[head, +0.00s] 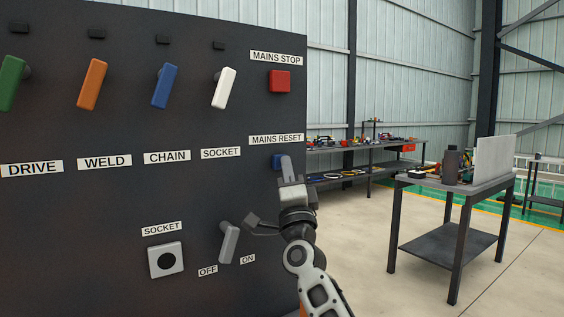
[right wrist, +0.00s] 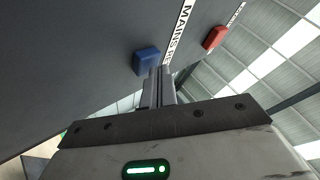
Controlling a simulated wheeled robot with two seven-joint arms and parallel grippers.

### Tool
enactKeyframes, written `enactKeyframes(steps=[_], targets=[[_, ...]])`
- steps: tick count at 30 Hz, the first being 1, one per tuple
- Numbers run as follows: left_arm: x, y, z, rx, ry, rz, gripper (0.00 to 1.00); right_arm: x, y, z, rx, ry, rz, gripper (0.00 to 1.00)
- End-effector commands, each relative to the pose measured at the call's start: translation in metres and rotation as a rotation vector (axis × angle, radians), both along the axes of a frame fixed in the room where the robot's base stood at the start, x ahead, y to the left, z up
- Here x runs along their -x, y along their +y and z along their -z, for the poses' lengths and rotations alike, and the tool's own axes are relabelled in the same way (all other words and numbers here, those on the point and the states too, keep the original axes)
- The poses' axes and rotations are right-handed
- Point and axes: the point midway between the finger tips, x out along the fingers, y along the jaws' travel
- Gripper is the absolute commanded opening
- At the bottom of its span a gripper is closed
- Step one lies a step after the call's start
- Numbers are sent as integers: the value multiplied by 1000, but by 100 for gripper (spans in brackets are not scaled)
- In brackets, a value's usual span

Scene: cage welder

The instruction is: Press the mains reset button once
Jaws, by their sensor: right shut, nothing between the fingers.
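The blue mains reset button (head: 277,161) sits on the dark panel (head: 100,225) under the MAINS RESET label (head: 276,139). It also shows in the right wrist view (right wrist: 146,61), just beyond the fingertips. My right gripper (head: 286,160) is shut and empty, with its fingertips close in front of the button and covering its right part. In the right wrist view the fingers (right wrist: 162,72) point toward the panel, beside the button. I cannot tell whether they touch it. My left gripper is not in view.
The red MAINS STOP button (head: 279,81) is above. Green, orange (head: 92,84), blue (head: 164,86) and white (head: 224,88) levers line the panel's upper part. A grey ON/OFF lever (head: 229,243) and socket (head: 166,260) are below. A workbench (head: 455,190) stands at right.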

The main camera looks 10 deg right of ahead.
Motion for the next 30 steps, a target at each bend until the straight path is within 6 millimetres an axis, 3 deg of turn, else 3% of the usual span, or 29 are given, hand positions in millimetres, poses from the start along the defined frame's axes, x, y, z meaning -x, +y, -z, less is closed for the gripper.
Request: enactKeyframes(steps=[6, 17, 30], targets=[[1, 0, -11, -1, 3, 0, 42, 11, -4, -1, 1, 1, 1, 0], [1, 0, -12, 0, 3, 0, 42, 13, -5, 0, 1, 1, 1, 0], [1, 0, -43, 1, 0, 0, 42, 51, -19, -2, 0, 2, 1, 0]])
